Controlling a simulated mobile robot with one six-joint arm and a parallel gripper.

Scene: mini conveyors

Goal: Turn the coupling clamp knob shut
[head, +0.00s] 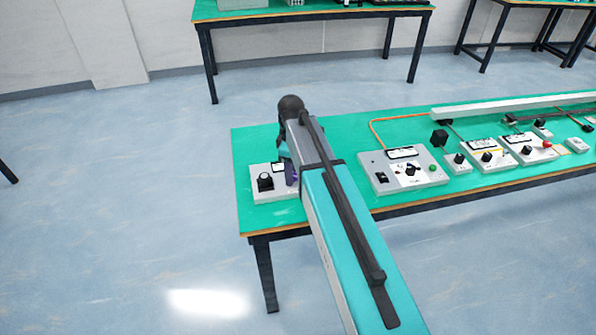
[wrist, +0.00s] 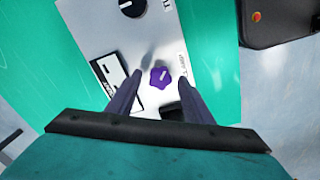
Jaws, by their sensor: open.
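A purple lobed knob (wrist: 160,77) with a pale pointer mark sits on a light grey panel (wrist: 188,38), seen in the wrist view. My gripper (wrist: 160,82) is open, with one finger on each side of the knob. Gaps show between the knob and both fingers, and its height above the panel is hard to tell. In the head view the panel (head: 288,197) lies at the left end of the green table (head: 253,143). My arm and gripper cover part of it there.
A black round knob (wrist: 132,7) and a white-and-black label plate (wrist: 112,82) are on the same panel. A black block (wrist: 172,113) sits close by the right finger. In the head view a larger control box (head: 430,180) with a green button stands to the right.

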